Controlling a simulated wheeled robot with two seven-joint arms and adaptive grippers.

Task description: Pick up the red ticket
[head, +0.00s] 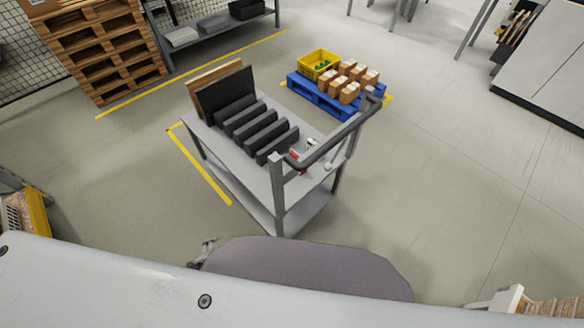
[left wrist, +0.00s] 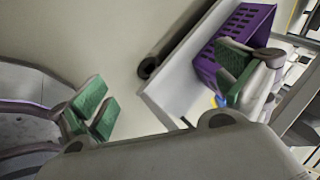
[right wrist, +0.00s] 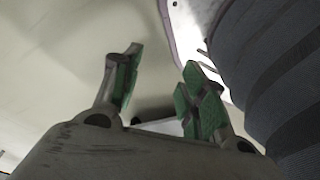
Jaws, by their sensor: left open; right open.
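The red ticket (head: 295,156) appears as a small red patch on the top of the grey cart (head: 262,178), near the handle end. A small white item lies beside it, and the handle bar partly crowds the view. My left gripper (head: 207,250) shows low in the head view, in front of the cart and well apart from the ticket. In the left wrist view its green-padded fingers (left wrist: 167,90) are spread and empty. My right gripper (right wrist: 161,86) is open and empty in the right wrist view. The ticket is not seen in either wrist view.
Several dark panels (head: 258,125) stand in a row on the cart. Behind it, a blue pallet (head: 318,96) holds a yellow crate (head: 317,64) and cardboard boxes (head: 350,91). Wooden pallets (head: 108,48) are stacked back left. A purple crate (left wrist: 243,30) shows in the left wrist view. Floor right of the cart is clear.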

